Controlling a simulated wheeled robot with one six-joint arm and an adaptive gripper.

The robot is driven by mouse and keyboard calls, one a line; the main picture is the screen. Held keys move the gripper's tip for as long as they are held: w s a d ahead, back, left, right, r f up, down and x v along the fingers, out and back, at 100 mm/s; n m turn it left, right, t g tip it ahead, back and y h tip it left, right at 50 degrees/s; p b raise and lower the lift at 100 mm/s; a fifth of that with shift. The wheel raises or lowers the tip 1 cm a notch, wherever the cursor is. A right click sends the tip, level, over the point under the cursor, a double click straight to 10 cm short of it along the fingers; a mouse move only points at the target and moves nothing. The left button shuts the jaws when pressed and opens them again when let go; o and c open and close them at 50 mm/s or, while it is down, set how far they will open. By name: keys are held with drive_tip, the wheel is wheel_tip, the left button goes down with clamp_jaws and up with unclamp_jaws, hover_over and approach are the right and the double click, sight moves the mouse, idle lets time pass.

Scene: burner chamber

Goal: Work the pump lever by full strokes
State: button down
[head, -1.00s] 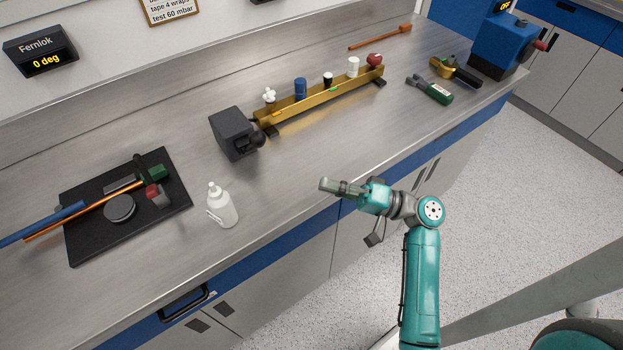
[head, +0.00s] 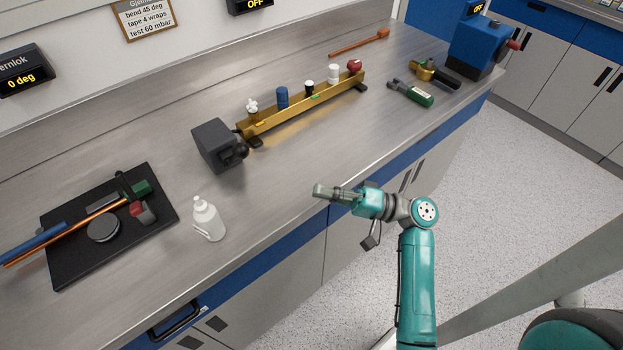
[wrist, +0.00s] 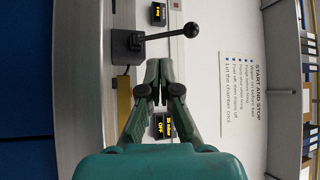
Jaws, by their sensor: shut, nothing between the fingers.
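The lever, a dark rod with a black ball knob (head: 241,150), comes out of a dark grey block (head: 215,145) on the bench. In the wrist view, which is turned on its side, the rod rises from the block to its ball (wrist: 191,30). My gripper (head: 317,190) is shut and empty over the bench's front edge, right of the lever and apart from it. In the wrist view the fingertips (wrist: 158,65) are together, below the block in the picture.
A brass rail (head: 305,105) with several fittings runs right from the block. A white bottle (head: 209,220) and a black mat (head: 80,265) with tools are at left. A blue machine (head: 475,45) stands far right. The bench between gripper and block is clear.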

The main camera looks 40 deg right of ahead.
sight(237, 156)
drive_tip(key=w+r, duration=0.9)
drive_tip(key=r, duration=0.1)
drive_tip(key=shift+w+d, duration=0.15)
drive_tip(key=shift+w, duration=0.1)
drive_tip(key=w+a+r, duration=0.1)
drive_tip(key=w+a, duration=0.2)
drive_tip(key=a, duration=0.5)
drive_tip(key=shift+w+a+r, duration=0.15)
drive_tip(key=shift+w+a, duration=0.15)
drive_tip(key=shift+a, duration=0.05)
drive_tip(key=shift+s, duration=0.1)
